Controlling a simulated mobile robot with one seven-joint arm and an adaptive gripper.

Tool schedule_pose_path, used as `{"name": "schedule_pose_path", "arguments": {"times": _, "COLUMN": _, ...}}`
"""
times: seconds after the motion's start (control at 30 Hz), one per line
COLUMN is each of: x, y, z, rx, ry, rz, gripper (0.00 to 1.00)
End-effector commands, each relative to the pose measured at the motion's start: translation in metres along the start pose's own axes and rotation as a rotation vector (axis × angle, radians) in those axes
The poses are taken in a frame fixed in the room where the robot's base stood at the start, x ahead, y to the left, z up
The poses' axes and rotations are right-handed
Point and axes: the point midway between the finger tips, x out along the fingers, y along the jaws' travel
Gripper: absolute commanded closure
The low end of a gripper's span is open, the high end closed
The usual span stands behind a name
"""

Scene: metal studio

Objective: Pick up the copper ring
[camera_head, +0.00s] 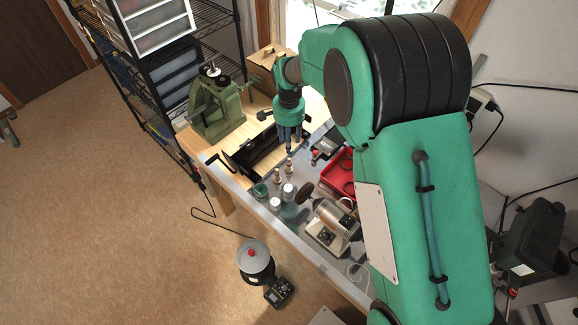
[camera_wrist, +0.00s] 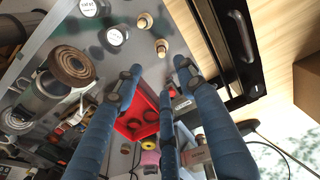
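I cannot clearly make out a copper ring in either view. Two small brass-coloured pieces stand upright on the grey worktop; in the wrist view they are the near brass piece (camera_wrist: 161,48) and the far brass piece (camera_wrist: 144,20), and in the head view they show just below my gripper (camera_head: 289,142). In the wrist view, my gripper (camera_wrist: 155,78) has blue fingers spread apart with nothing between them, so it is open, above the worktop. Dark rings (camera_wrist: 151,116) lie in the red tray (camera_wrist: 137,105); their material is unclear.
A black tool with a handle (camera_head: 262,150) lies beside the brass pieces. A green machine (camera_head: 214,106) stands at the bench's back left. The red tray also shows in the head view (camera_head: 337,176).

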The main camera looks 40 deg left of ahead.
Motion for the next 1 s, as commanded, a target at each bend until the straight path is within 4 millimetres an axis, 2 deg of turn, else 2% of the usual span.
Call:
{"name": "schedule_pose_path", "arguments": {"times": 0.27, "x": 0.012, "y": 0.001, "z": 0.0, "rx": 0.0, "ry": -0.002, "rz": 0.002, "gripper": 0.6}}
{"name": "schedule_pose_path", "arguments": {"times": 0.73, "x": 0.076, "y": 0.0, "z": 0.0, "rx": 0.0, "ry": -0.001, "rz": 0.001, "gripper": 0.6}}
{"name": "schedule_pose_path", "arguments": {"times": 1.0, "x": 0.086, "y": 0.0, "z": 0.0, "rx": 0.0, "ry": 0.0, "rz": 0.0, "gripper": 0.6}}
